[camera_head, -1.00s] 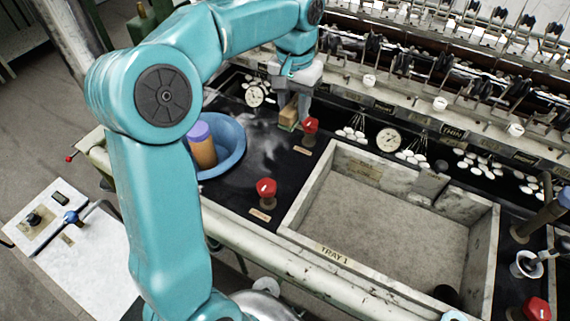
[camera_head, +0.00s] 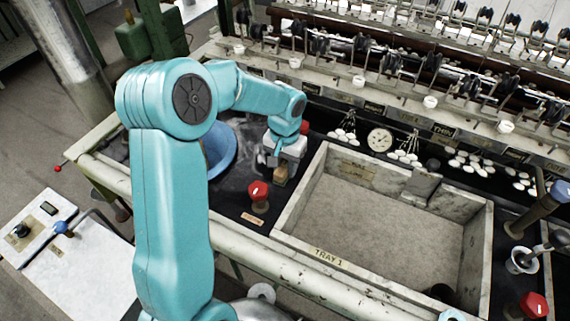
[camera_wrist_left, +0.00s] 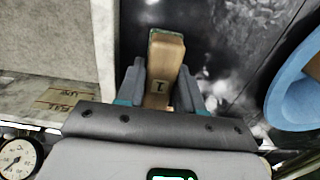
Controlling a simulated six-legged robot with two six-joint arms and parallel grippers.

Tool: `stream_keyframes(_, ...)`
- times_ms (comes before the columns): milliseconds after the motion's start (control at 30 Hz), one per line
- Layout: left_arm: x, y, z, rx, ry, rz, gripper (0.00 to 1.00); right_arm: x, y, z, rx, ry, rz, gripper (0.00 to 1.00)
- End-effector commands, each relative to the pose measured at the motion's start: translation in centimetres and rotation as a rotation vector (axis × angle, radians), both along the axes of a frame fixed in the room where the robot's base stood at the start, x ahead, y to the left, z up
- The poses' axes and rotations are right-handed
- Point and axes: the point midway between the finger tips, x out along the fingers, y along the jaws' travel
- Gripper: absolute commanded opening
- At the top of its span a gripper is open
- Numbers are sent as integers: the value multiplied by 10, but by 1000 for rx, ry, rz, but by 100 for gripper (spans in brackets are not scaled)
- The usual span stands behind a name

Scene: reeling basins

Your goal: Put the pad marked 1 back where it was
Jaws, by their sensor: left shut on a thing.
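The pad marked 1 (camera_wrist_left: 163,75) is a small wooden block with a green edge at its far end. In the head view the left gripper (camera_head: 281,168) is shut on the pad (camera_head: 281,176), beside the left wall of the stone tray, over the dark bench top. Whether the pad touches the bench, I cannot tell.
The tray labelled TRAY 1 (camera_head: 312,248) is right of the gripper. A red-knobbed valve (camera_head: 259,191) stands in front, and a blue basin (camera_head: 222,152) lies left, partly behind my arm. A dial (camera_head: 379,139) and white cocoons (camera_head: 405,157) lie behind the tray.

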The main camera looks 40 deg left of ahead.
Motion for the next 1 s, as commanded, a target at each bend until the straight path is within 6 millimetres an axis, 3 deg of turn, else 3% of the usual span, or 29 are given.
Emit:
stream_keyframes(333, 0, 0, -5, 0, -1, 0, 8, 0, 0, -4, 0, 0, 0, 64)
stream_keyframes(367, 0, 0, -3, 0, -1, 0, 43, 0, 0, -3, 0, 0, 0, 64)
stream_keyframes(400, 0, 0, -3, 0, -1, 0, 56, 0, 0, -3, 0, 0, 0, 64)
stream_keyframes(433, 0, 0, -3, 0, -1, 0, 62, 0, 0, -3, 0, 0, 0, 64)
stream_keyframes(800, 1, 0, 5, 1, -2, 0, 62, 0, 0, 2, 0, 0, 0, 64)
stream_keyframes(1000, 2, 0, 44, 3, -6, 0, 62, 0, 0, 2, 0, 0, 0, 64)
